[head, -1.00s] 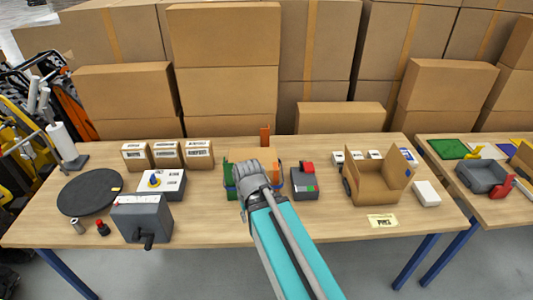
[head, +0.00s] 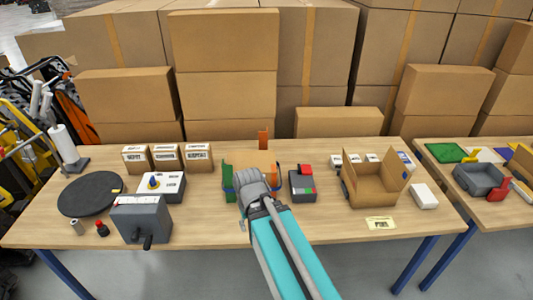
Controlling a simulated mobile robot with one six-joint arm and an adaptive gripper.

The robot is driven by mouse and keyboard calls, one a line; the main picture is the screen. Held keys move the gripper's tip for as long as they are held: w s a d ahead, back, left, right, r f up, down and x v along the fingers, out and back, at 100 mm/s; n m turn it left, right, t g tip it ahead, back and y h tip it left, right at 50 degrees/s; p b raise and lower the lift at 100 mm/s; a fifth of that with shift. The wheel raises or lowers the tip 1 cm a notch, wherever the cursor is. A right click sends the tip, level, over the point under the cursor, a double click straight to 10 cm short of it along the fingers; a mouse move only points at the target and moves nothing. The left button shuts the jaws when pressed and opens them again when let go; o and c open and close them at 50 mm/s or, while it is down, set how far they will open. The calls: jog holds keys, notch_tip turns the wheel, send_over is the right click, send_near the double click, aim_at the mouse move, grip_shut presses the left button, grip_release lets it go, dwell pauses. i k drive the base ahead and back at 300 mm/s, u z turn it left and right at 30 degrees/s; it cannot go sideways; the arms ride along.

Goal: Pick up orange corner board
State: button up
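An orange upright board (head: 263,139) stands at the back edge of the table, behind a low cardboard carton (head: 250,157). More orange (head: 278,168) shows at the carton's right side, and a green corner piece (head: 228,176) at its left. I cannot tell for certain which orange piece is the corner board. My gripper (head: 248,178) is over the front of the carton, at the end of my teal arm. My gripper and wrist hide the carton's front, and its fingertips are not clear. I see nothing held in it.
A grey device (head: 303,184) with red and green parts stands close to the right of the carton. Farther right is an open cardboard box (head: 374,184). A crank box (head: 141,218), a dark turntable (head: 90,193) and several small labelled boxes are at left. The table's front strip is mostly clear.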

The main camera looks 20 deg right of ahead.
aim_at(262, 135)
jog(key=k, duration=1.25)
jog(key=z, duration=0.4)
jog(key=i, duration=0.8)
jog(key=z, duration=0.6)
jog(key=i, duration=1.35)
jog(key=u, duration=0.5)
